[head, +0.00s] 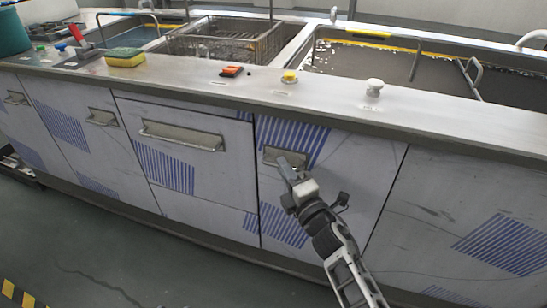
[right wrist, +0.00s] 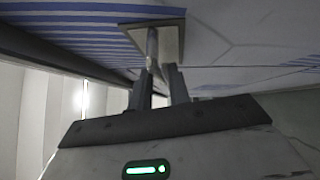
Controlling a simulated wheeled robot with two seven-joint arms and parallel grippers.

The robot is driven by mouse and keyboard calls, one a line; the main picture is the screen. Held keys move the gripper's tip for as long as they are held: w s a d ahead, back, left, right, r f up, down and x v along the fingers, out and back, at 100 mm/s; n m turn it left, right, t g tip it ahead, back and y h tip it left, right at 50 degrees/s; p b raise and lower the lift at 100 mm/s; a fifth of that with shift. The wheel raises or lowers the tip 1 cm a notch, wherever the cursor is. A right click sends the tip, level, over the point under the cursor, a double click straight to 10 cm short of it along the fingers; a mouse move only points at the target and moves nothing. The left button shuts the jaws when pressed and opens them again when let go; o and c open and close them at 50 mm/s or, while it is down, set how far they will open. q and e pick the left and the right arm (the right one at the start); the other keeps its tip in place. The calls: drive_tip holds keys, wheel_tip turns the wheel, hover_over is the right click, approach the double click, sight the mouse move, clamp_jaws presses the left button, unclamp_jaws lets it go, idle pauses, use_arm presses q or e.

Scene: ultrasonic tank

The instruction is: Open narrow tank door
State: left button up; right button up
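The narrow tank door (head: 345,180) is a grey-white panel with blue stripes. It looks flush with the cabinet front. Its small metal handle (head: 270,155) is near the upper left corner and also shows in the right wrist view (right wrist: 152,45). My right gripper (head: 284,166) is at this handle, partly covering it. In the right wrist view its two fingers (right wrist: 161,80) stand apart, with the handle's end reaching between their tips. Firm contact cannot be made out. My left gripper is out of view.
The floor in front (head: 150,265) is clear.

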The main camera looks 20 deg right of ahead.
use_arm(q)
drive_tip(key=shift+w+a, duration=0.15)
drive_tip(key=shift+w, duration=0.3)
use_arm(e)
drive_tip(key=shift+x, duration=0.8)
drive_tip(key=shift+s, duration=0.1)
clamp_jaws()
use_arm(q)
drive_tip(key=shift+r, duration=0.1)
use_arm(e)
drive_tip(key=shift+s+a, duration=0.1)
